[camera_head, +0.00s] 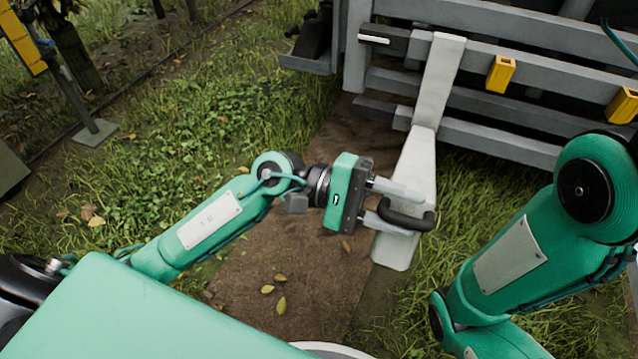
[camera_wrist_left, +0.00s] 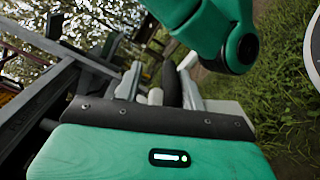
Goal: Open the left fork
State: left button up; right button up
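The pale grey fork (camera_head: 418,160) shows in the head view. Its upper part stands against the rails of a grey frame, and its long lower part reaches toward me, low over the ground. A black handle (camera_head: 428,221) sits near its near end. My left gripper (camera_head: 415,212) is at this handle, with its two pale fingers apart and the handle between them. In the left wrist view the fingers of my left gripper (camera_wrist_left: 158,80) are also spread, with the dark handle (camera_wrist_left: 172,84) between them. Whether they touch it is unclear. My right gripper is outside both views.
The grey railed frame (camera_head: 500,138) with yellow blocks (camera_head: 500,74) stands at the back right. My right arm fills the right side. A brown dirt strip (camera_head: 290,265) runs through grass, with a post on a grey base (camera_head: 95,133) at left.

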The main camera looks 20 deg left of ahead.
pick_arm(q)
jog(key=a+b, duration=1.2)
jog(key=a, duration=0.2)
jog(key=shift+a, duration=0.35)
dwell(0.5)
jog(key=shift+b, duration=0.5)
jog(key=shift+s, duration=0.1)
